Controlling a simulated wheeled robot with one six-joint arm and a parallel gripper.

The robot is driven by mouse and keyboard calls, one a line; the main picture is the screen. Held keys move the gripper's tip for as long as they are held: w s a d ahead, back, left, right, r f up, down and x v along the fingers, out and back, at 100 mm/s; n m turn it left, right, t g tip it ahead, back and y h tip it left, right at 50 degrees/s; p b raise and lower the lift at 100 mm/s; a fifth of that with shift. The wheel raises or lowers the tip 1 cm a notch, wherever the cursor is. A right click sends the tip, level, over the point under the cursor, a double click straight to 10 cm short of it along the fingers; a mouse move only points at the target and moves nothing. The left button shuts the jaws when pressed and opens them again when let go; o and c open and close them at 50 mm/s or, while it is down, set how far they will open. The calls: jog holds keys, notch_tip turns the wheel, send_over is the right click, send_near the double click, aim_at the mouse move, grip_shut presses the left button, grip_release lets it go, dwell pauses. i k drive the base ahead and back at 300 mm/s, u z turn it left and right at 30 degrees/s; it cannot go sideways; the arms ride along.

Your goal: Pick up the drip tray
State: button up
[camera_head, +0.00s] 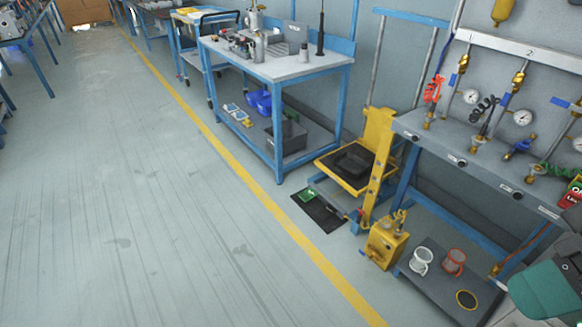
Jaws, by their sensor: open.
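A black, shallow, tray-like thing (357,156) lies on the platform of a yellow lift stand (379,130), between the blue bench and the grey test bench. It looks most like the drip tray, but it is small in the view and I cannot be sure. A flat dark mat or tray (325,217) also lies on the floor in front of the stand, with a small green item (308,195) at its left end. My gripper is not in view.
A yellow pump-like unit (385,244) stands right of the floor mat. A low dark shelf (440,277) holds a white and a red ring-like part. A blue workbench (283,67) stands behind. Open floor (150,200) lies left of the yellow line.

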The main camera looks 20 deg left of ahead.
aim_at(353, 166)
jog(key=u, duration=0.6)
jog(key=i, duration=0.3)
jog(key=u, duration=0.85)
jog(key=i, duration=2.55)
jog(key=z, duration=0.95)
jog(key=i, duration=0.8)
jog(key=z, duration=1.15)
jog(key=i, duration=0.25)
jog(key=z, duration=0.05)
